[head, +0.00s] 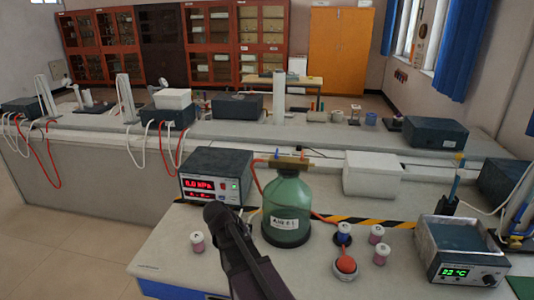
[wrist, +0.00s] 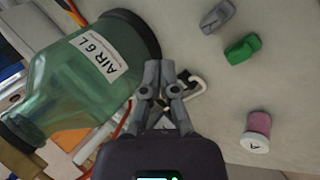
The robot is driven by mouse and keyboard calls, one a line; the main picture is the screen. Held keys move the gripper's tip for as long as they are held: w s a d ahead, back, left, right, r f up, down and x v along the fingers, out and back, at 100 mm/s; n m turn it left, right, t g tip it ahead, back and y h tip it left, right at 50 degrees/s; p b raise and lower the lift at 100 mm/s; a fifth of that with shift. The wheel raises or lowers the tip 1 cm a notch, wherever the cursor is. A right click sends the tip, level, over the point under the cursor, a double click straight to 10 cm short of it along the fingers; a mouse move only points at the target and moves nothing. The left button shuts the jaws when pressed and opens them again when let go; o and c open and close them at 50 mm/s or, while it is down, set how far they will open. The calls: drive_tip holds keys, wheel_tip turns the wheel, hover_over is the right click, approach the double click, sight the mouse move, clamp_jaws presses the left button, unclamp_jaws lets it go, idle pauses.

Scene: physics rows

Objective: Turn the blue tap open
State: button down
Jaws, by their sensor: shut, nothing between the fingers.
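The blue tap (head: 277,153) is a small upright lever on the brass-coloured fitting (head: 290,162) atop the green bottle (head: 288,195). A small orange-red piece stands at the fitting's other end. The bottle, labelled "AIR 6 L", lies across the left of the wrist view (wrist: 75,75), its dark base towards the upper middle. The blue tap cannot be made out there. My gripper (wrist: 162,75) is shut and empty, beside the bottle's base in that view and apart from the fitting. My dark arm shows left of the bottle in the head view, where the fingertips are not visible.
A pressure display box (head: 215,175) stands behind the bottle to the left. Small vials (head: 376,234) and a red bulb (head: 346,264) are to the right. A temperature unit (head: 460,255) is at the far right. Green (wrist: 242,49) and grey clips lie on the bench.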

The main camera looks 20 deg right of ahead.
sight(276, 155)
drive_tip(key=w+r+n+t+h+p, duration=0.1)
drive_tip(key=w+r+h+p, duration=0.3)
drive_tip(key=w+r+h, duration=0.7)
drive_tip(key=w+r+t, duration=0.1)
drive_tip(key=w+r, duration=0.4)
drive_tip(key=r, duration=0.4)
drive_tip(key=shift+w+d+r+n+t, duration=0.15)
drive_tip(key=shift+d+n+t, duration=0.15)
drive_tip(key=shift+t, duration=0.1)
drive_tip(key=shift+d, duration=0.1)
drive_tip(key=d, duration=1.3)
drive_tip(key=shift+s, duration=0.2)
drive_tip(key=shift+s+d+n+t+y, duration=0.1)
drive_tip(key=shift+s+n+t+y, duration=0.2)
drive_tip(key=shift+n+t, duration=0.5)
drive_tip(key=shift+s+d+n+t+y, duration=0.15)
drive_tip(key=shift+n+t+y, duration=0.35)
drive_tip(key=shift+t, duration=0.65)
drive_tip(key=shift+s+n+t+y, duration=0.3)
drive_tip(key=shift+n+t, duration=0.4)
drive_tip(key=shift+t, duration=0.25)
drive_tip(key=shift+n+t, duration=0.3)
drive_tip(key=shift+t, duration=0.1)
